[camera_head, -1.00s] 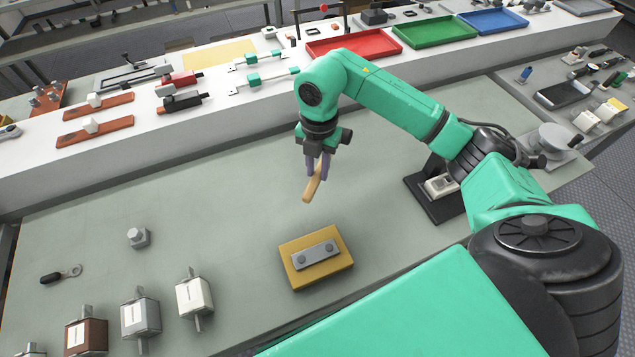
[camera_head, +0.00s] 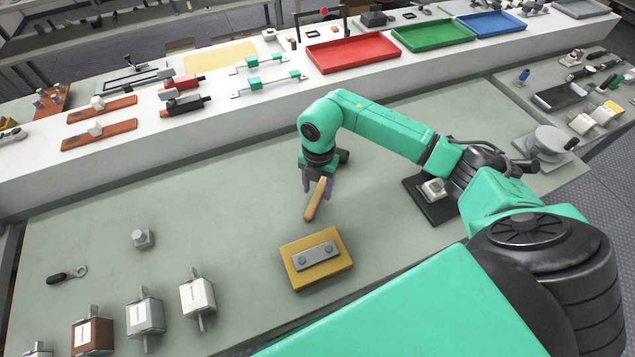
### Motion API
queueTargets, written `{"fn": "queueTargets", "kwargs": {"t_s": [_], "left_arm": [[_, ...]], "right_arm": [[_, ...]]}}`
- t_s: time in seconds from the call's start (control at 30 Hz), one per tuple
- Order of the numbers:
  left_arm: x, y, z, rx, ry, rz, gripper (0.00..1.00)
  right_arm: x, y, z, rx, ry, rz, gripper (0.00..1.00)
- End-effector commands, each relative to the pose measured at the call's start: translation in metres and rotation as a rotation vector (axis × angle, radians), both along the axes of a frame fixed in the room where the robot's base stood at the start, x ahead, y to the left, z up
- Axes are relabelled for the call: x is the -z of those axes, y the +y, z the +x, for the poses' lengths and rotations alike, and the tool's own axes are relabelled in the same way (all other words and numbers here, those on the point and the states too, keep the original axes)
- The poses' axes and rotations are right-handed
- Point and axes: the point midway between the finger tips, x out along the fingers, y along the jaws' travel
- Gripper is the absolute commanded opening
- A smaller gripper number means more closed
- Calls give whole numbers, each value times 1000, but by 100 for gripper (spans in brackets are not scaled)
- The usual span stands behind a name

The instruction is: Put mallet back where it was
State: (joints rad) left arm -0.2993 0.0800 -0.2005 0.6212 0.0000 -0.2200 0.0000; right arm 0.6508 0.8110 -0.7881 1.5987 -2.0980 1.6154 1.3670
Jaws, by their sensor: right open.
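The mallet (camera_head: 315,200) shows as a light wooden handle below my right gripper (camera_head: 319,188). The handle points down and slightly left, toward the yellow block. The mallet's head is not clearly visible; it may be hidden by the gripper. My right gripper is open, with its purple-grey fingers on either side of the handle's upper part. I cannot tell whether the handle rests on the grey table (camera_head: 215,215) or touches a finger. My left gripper is not in view.
A yellow block with a grey plate (camera_head: 318,278) lies in front of the gripper. A black-based device (camera_head: 432,198) is at right. Red tray (camera_head: 352,52) and green tray (camera_head: 433,35) sit on the white shelf.

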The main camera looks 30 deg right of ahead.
Motion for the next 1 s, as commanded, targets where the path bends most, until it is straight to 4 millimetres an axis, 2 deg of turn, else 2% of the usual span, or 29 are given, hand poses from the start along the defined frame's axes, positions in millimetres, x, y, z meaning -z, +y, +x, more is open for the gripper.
{"fn": "queueTargets", "kwargs": {"t_s": [0.17,0.4,0.5,0.63,1.0], "left_arm": [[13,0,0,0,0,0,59],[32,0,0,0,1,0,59],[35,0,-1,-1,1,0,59],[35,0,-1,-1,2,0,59],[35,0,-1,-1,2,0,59]], "right_arm": [[-25,-1,3,-1,-8,0,57],[-90,-4,5,0,-9,1,57],[-108,-4,5,1,-5,0,57],[-118,-5,4,0,-1,0,57],[-119,-5,4,0,-1,1,57]]}}
